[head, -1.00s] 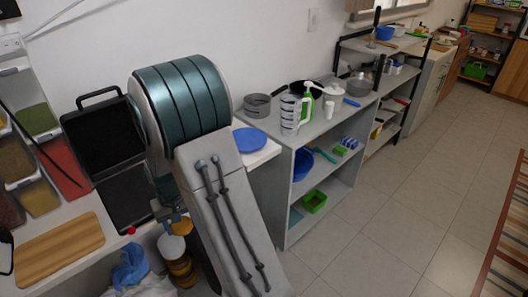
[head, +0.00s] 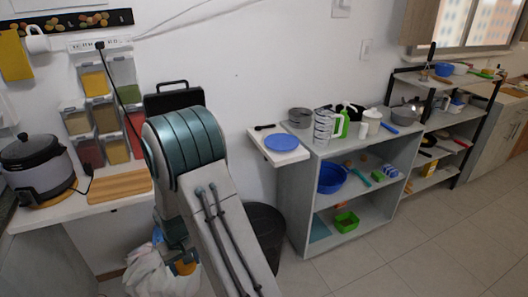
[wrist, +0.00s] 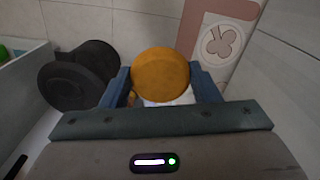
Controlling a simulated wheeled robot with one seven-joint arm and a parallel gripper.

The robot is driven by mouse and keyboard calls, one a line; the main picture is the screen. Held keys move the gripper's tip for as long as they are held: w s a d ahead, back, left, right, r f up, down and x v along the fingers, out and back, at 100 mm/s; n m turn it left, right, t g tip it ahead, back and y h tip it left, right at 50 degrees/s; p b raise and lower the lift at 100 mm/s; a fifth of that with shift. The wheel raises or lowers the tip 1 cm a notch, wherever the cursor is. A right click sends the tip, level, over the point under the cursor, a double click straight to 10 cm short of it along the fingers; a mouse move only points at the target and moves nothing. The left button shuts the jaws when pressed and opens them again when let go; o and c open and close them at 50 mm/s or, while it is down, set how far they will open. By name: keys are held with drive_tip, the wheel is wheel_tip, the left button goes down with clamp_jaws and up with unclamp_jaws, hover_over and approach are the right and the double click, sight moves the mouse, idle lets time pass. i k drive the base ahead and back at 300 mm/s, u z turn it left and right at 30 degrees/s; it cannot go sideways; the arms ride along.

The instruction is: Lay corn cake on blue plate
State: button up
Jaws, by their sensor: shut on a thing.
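My gripper (wrist: 163,85) is shut on the corn cake (wrist: 160,73), a round, flat, orange-yellow disc between its two blue fingers in the wrist view. In the head view my arm hangs down in front of the counter, and an orange patch (head: 185,266) shows low beside its end. The blue plate (head: 282,142) lies flat and empty on a white ledge to the right of my arm, well above and to the right of my gripper in the picture.
A grey shelf unit (head: 296,205) stands right of the ledge (head: 263,149). Below the ledge is a dark bin (head: 268,225). A white bag (head: 150,270) lies low at left. A wooden board (head: 108,187) and a cooker (head: 38,170) are on the left counter. Floor at right is clear.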

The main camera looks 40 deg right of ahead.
sight(282, 141)
drive_tip(key=u, duration=0.3)
drive_tip(key=k, duration=0.75)
drive_tip(key=z, duration=0.4)
drive_tip(key=i, duration=0.65)
drive_tip(key=z, duration=0.65)
